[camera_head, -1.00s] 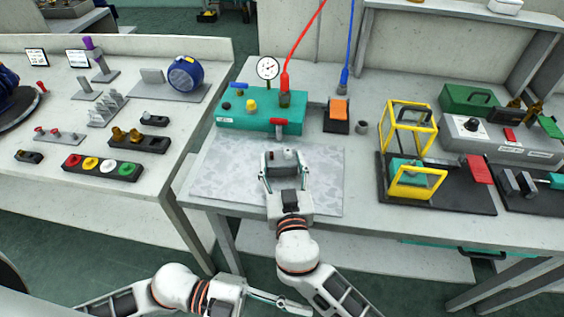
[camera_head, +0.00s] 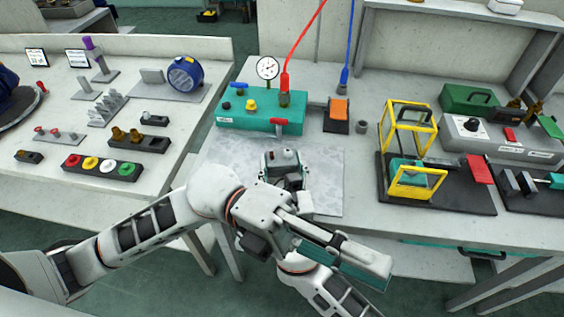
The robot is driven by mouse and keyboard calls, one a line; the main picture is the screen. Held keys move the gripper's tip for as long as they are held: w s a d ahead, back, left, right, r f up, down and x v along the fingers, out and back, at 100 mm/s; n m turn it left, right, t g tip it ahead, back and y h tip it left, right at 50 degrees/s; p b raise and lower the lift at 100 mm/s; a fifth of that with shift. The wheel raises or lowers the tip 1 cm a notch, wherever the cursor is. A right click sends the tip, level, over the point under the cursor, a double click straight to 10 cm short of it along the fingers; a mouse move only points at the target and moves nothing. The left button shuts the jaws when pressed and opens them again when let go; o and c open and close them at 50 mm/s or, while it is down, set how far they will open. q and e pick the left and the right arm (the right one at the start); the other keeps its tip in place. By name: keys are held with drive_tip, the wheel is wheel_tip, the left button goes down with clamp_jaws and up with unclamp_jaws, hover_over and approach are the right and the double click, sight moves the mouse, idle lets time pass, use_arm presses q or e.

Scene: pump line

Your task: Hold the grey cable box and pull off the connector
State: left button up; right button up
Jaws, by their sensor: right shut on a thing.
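The grey cable box (camera_head: 281,156) stands on the pale mottled mat (camera_head: 235,165), in front of the green pump unit. My left gripper (camera_head: 362,258) is in front of the table edge, pointing right and down, apart from the box. I cannot tell how far its fingers are apart. I cannot make out the connector for certain.
The green pump unit (camera_head: 240,122) with gauge (camera_head: 267,69) and red hose (camera_head: 300,45) stands behind the mat. A yellow frame (camera_head: 408,129) on a black base is to the right. My left arm crosses in front of my right arm. The mat's left side is clear.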

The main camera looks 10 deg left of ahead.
use_arm(q)
wheel_tip(320, 180, down, 5)
drive_tip(key=w+d+m+y, duration=0.2)
drive_tip(key=w+m+y, duration=0.1)
drive_tip(key=m+y, duration=0.1)
drive_tip(key=m+t+y, duration=0.5)
drive_tip(key=t+y, duration=0.4)
drive_tip(key=y, duration=0.3)
hover_over(272, 153)
drive_tip(key=w+d, duration=0.1)
drive_tip(key=d, duration=0.4)
drive_tip(key=f, duration=0.3)
drive_tip(key=shift+a+f, duration=0.2)
drive_tip(key=shift+f, duration=0.2)
drive_tip(key=a+y, duration=0.1)
drive_tip(key=a, duration=0.2)
drive_tip(key=a+y, duration=0.1)
drive_tip(key=shift+s+a+f+g+y, duration=0.15)
drive_tip(key=shift+s+a+g+y, duration=0.15)
drive_tip(key=shift+s+a+g, duration=0.1)
drive_tip(key=shift+f, duration=3.85)
clamp_jaws()
